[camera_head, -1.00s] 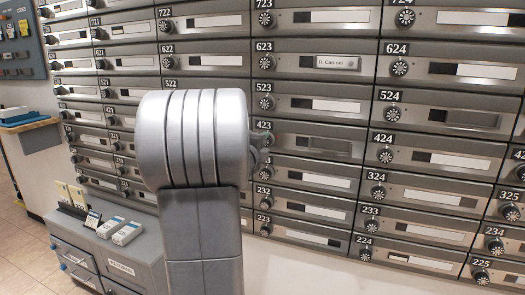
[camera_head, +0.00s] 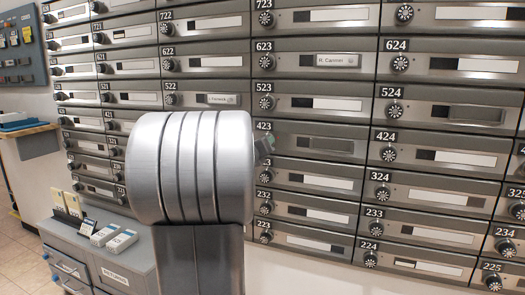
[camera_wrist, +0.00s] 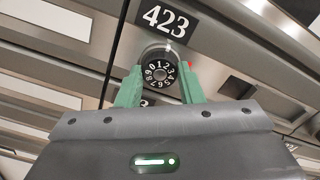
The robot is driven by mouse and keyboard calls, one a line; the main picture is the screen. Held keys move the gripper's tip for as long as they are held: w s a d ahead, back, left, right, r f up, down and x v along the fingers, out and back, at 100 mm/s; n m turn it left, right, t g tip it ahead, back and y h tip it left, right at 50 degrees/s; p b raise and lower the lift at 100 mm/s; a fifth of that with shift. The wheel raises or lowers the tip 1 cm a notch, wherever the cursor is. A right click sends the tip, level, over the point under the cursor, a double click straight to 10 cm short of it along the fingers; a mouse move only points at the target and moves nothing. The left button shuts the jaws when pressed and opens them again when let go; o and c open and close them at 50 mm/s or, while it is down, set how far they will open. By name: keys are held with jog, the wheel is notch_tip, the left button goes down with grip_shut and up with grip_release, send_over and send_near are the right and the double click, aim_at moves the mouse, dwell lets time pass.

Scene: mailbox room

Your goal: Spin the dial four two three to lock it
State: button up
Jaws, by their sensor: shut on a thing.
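The dial (camera_wrist: 160,73) is a round black knob with white numbers around a grey centre. It sits right below the 423 plate (camera_wrist: 167,19) in the wrist view. The green fingers of my gripper (camera_wrist: 160,84) are on both sides of the dial and shut on it. In the head view the 423 plate (camera_head: 269,126) marks a mailbox door (camera_head: 330,144). There my gripper (camera_head: 266,143) shows only as a small greenish part at the door's left end, and the dial is hidden by it and my arm.
Rows of grey mailboxes with dials fill the wall, among them 424 (camera_head: 455,157) and 523 (camera_head: 335,105). A grey cabinet (camera_head: 95,255) with small boxes (camera_head: 118,242) stands at the lower left. A counter (camera_head: 25,128) is at the far left.

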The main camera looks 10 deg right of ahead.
jog(key=shift+f+m+b, duration=0.1)
jog(key=shift+m+b, duration=0.8)
jog(key=shift+m, duration=1.1)
jog(key=o, duration=1)
jog(key=p+v, duration=0.1)
jog(key=v, duration=1.2)
jog(key=shift+s+a, duration=0.25)
jog(key=shift+s, duration=0.05)
jog(key=shift+w, duration=0.1)
jog(key=b+x, duration=0.1)
jog(key=x, duration=1.2)
jog(key=shift+w+d, duration=0.25)
jog(key=shift+d, duration=0.05)
